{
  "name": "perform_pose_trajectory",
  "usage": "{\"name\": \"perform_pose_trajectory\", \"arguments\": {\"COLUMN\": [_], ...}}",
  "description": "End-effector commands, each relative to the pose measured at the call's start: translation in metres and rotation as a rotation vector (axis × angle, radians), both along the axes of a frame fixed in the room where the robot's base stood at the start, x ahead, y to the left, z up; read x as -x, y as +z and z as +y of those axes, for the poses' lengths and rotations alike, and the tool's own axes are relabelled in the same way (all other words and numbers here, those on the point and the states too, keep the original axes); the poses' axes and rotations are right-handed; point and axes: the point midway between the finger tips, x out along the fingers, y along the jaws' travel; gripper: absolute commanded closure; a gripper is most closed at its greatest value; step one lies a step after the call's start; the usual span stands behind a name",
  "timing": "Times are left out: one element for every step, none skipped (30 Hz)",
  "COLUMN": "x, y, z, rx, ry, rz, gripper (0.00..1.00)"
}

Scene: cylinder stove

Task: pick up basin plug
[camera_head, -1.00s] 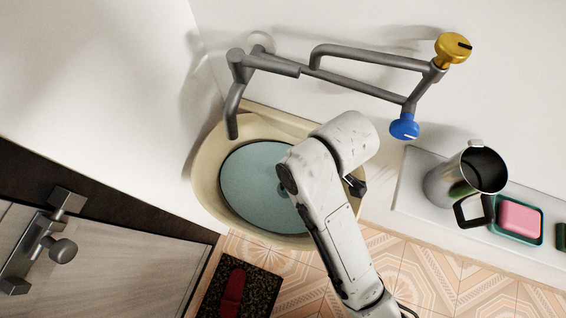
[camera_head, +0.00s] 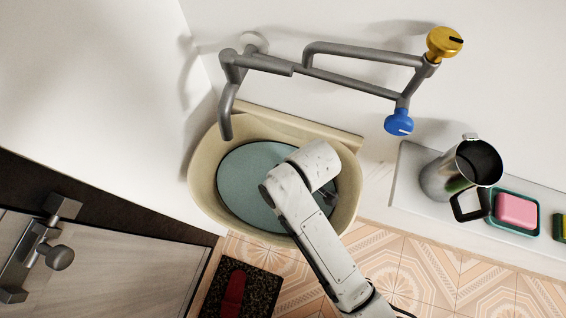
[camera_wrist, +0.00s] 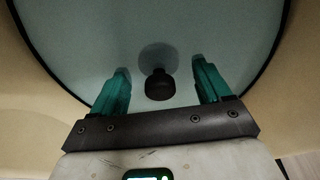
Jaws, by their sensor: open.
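In the head view the plug (camera_head: 240,180) lies in the cream basin (camera_head: 205,190), partly hidden by my arm. My gripper (camera_wrist: 162,82) is open, with its two teal fingers apart on either side of the knob. I see no contact between fingers and knob. In the head view my gripper (camera_head: 327,197) is small and partly hidden, inside the basin's right side.
A grey tap (camera_head: 226,115) hangs over the basin's left, with a yellow knob (camera_head: 443,42) and a blue knob (camera_head: 398,122) at right. A metal jug (camera_head: 450,175) and a pink soap (camera_head: 516,210) stand on the right ledge (camera_head: 415,180). A door is at lower left.

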Motion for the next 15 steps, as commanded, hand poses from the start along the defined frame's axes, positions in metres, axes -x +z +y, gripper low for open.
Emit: {"name": "perform_pose_trajectory", "arguments": {"x": [-0.0001, -0.0001, -0.0001, -0.0001, -0.0001, -0.0001, -0.0001, -0.0001, -0.0001, -0.0001, -0.0001, -0.0001, -0.0001, -0.0001, -0.0001], "y": [0.0002, 0.0003, 0.0003, 0.0004, 0.0004, 0.0004, 0.0005, 0.0005, 0.0005, 0.0005, 0.0006, 0.0006, 0.0006, 0.0006, 0.0007], "z": [0.0001, 0.0001, 0.0001, 0.0, 0.0, 0.0, 0.0, 0.0, 0.0, 0.0, 0.0, 0.0, 0.0, 0.0, 0.0001], "rx": [0.0, 0.0, 0.0, 0.0, 0.0, 0.0, 0.0, 0.0, 0.0, 0.0, 0.0, -0.001, -0.001, 0.0, -0.001], "ry": [0.0, 0.0, 0.0, 0.0, 0.0, 0.0, 0.0, 0.0, 0.0, 0.0, 0.0, 0.0, 0.0, 0.0, 0.0], "rz": [0.0, 0.0, 0.0, 0.0, 0.0, 0.0, 0.0, 0.0, 0.0, 0.0, 0.0, 0.0, 0.0, 0.0, 0.0], "gripper": [0.23, 0.23, 0.23, 0.26, 0.29, 0.32, 0.35, 0.38, 0.42, 0.45, 0.48, 0.52, 0.54, 0.57, 0.61]}}
